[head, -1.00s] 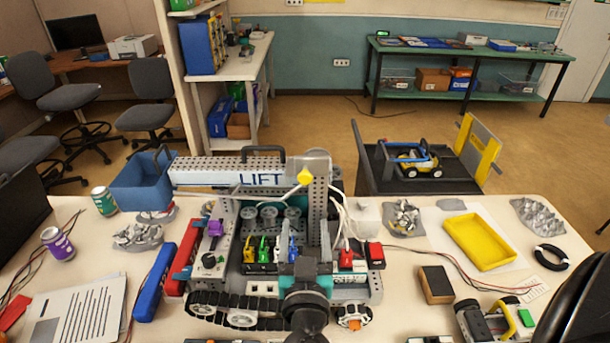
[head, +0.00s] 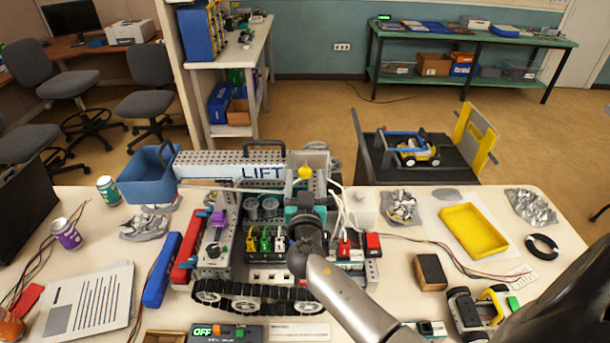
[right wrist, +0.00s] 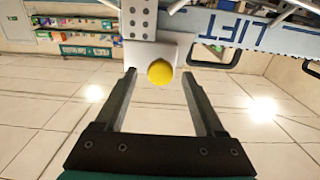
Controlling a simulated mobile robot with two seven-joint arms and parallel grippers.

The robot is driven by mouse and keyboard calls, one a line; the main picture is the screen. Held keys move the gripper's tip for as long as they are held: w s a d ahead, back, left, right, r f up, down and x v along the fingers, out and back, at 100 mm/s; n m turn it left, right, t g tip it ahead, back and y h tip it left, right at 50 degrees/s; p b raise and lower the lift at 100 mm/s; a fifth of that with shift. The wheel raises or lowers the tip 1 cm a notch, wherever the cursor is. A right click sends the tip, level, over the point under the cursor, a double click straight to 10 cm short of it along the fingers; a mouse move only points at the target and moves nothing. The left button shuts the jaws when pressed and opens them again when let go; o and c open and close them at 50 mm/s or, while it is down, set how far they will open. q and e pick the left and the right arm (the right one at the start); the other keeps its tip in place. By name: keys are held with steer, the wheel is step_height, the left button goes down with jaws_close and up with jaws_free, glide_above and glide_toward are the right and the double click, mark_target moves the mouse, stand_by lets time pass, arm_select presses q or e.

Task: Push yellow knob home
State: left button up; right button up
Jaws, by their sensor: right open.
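The yellow knob (head: 305,172) sits at the top of the grey LIFT machine (head: 225,170), in front of a light grey plate. In the right wrist view the round yellow knob (right wrist: 160,73) shows in the gap between my two dark fingertips, with clear space on both sides. My right gripper (right wrist: 159,80) is open and empty, pointing at the knob. In the head view its teal body (head: 305,212) is just below and in front of the knob, hiding part of the machine. I cannot tell whether the fingers touch anything. My left gripper is not in view.
Small coloured levers (head: 265,240) and red blocks (head: 372,244) are close around my right arm. A white cube (head: 360,208) and a yellow tray (head: 473,230) are to the right. A blue basket (head: 148,178) stands at the left. Loose wires cross the table.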

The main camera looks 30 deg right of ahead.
steer(key=shift+w+d, duration=0.1)
steer(key=shift+w, duration=0.1)
jaws_close()
stand_by(0.6)
stand_by(0.8)
